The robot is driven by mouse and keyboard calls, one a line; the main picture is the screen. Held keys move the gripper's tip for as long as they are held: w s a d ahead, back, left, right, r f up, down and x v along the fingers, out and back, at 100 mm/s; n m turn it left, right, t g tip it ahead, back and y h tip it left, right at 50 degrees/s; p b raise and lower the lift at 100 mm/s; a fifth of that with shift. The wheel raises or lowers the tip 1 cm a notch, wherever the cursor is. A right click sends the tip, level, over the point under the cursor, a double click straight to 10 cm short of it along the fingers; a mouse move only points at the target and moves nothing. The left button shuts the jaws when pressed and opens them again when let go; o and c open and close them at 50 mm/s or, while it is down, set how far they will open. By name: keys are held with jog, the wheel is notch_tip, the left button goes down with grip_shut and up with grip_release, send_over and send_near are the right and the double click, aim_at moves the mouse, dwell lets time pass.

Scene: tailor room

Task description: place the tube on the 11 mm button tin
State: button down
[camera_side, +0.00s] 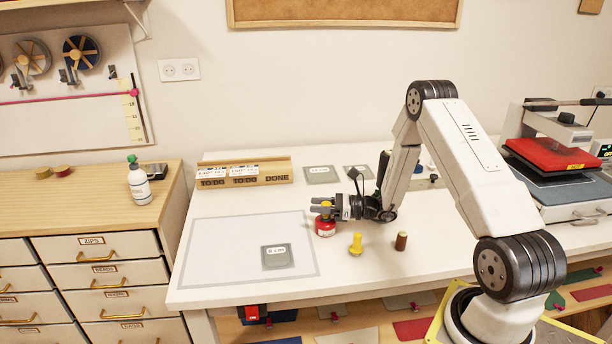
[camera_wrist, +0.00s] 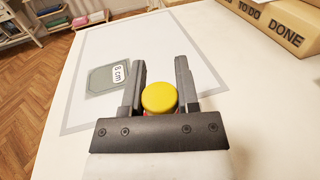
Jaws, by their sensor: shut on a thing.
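A red round container (camera_side: 325,226) with a pale label is directly below the fingers, and a little red shows under the yellow in the wrist view. I cannot tell whether yellow and red are one thing or two, or read the label. Which is the tube or the 11 mm tin is not clear. A yellow peg-like piece (camera_side: 357,244) stands apart to the right.
A brown spool (camera_side: 401,241) stands farther right. A pale outlined mat (camera_side: 215,245) carries a grey "8 cm" square (camera_side: 277,257). A wooden TO DO/DONE rack (camera_side: 245,174) and more grey squares (camera_side: 322,175) lie behind. The mat's left part is clear.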

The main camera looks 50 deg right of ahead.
jog(key=shift+f, duration=0.1)
jog(key=shift+c, duration=1.8)
grip_release()
jog(key=v, duration=1.2)
jog(key=shift+s, duration=0.1)
jog(key=shift+a, duration=0.1)
